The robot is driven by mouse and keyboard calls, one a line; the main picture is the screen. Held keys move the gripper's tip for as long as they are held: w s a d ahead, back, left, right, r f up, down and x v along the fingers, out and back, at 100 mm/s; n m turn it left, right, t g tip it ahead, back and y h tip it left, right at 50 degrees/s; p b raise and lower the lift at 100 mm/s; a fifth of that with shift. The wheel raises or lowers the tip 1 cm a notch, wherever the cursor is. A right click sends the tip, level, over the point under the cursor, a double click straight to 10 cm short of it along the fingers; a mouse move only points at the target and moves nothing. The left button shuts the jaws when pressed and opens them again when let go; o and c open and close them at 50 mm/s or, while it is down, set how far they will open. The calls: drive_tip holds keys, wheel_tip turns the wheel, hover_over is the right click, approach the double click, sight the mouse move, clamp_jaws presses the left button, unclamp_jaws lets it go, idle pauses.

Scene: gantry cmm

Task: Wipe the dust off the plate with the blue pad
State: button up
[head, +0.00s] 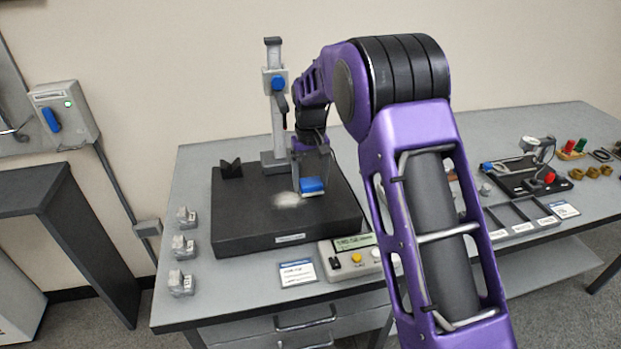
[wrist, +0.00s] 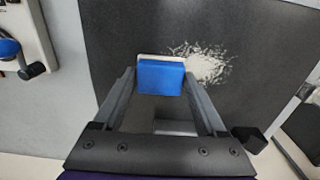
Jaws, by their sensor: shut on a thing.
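The dark plate (head: 240,220) lies on the grey table, and its surface also fills much of the wrist view (wrist: 120,30). A patch of pale dust (head: 286,200) lies on it; in the wrist view the dust (wrist: 205,64) is beside and just beyond the pad. The blue pad (head: 312,185), with a pale edge, is held between the fingers of my gripper (head: 311,182). In the wrist view my gripper (wrist: 160,82) is shut on the blue pad (wrist: 160,78). I cannot tell whether the pad touches the plate.
A height gauge stand (head: 275,110) rises at the plate's back, with a black V-block (head: 231,169) to its left. A control box (head: 350,258) and a card (head: 297,272) lie in front. Several small metal blocks (head: 183,247) line the left. Trays (head: 520,222) are at right.

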drive_tip(key=shift+f+b, duration=0.35)
drive_tip(key=shift+f, duration=0.4)
drive_tip(key=shift+r, duration=0.1)
